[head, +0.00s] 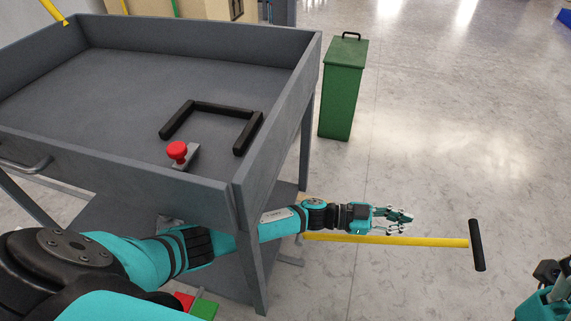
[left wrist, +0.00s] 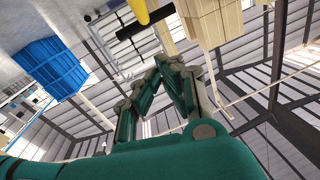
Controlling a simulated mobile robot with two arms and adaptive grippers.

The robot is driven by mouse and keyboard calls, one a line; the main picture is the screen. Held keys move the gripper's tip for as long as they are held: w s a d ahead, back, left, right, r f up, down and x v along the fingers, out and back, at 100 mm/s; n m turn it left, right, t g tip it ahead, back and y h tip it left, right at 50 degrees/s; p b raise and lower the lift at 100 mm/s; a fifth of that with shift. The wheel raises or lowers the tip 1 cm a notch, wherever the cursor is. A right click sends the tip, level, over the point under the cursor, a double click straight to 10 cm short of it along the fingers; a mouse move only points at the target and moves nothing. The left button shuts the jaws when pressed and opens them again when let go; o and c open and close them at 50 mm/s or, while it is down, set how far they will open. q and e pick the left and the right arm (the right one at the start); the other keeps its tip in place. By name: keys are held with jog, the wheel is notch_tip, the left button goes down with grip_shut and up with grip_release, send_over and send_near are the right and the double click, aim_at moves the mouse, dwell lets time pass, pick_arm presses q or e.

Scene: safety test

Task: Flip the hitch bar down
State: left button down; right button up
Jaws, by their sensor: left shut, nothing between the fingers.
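The hitch bar (head: 395,240) is a yellow bar that sticks out to the right from the lower part of the grey cart (head: 275,150), roughly level in the picture. It ends in a black crosswise handle (head: 477,245). The handle also shows at the top of the left wrist view (left wrist: 145,24), with a bit of yellow bar (left wrist: 140,9). My left gripper (head: 408,216) is shut and empty, just above the bar in the head view and left of the handle. I cannot tell whether it touches the bar. Part of my right arm shows at the lower right edge; its fingers are unclear.
The cart's tray holds a black U-shaped frame (head: 208,109) and a red button (head: 177,151). A green bin (head: 343,88) stands behind the cart. Red and green pieces (head: 203,308) lie low by the cart's leg. The floor to the right is clear.

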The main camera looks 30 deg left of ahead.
dwell(0.4)
pick_arm(q)
jog(key=v, duration=1.2)
dwell(0.3)
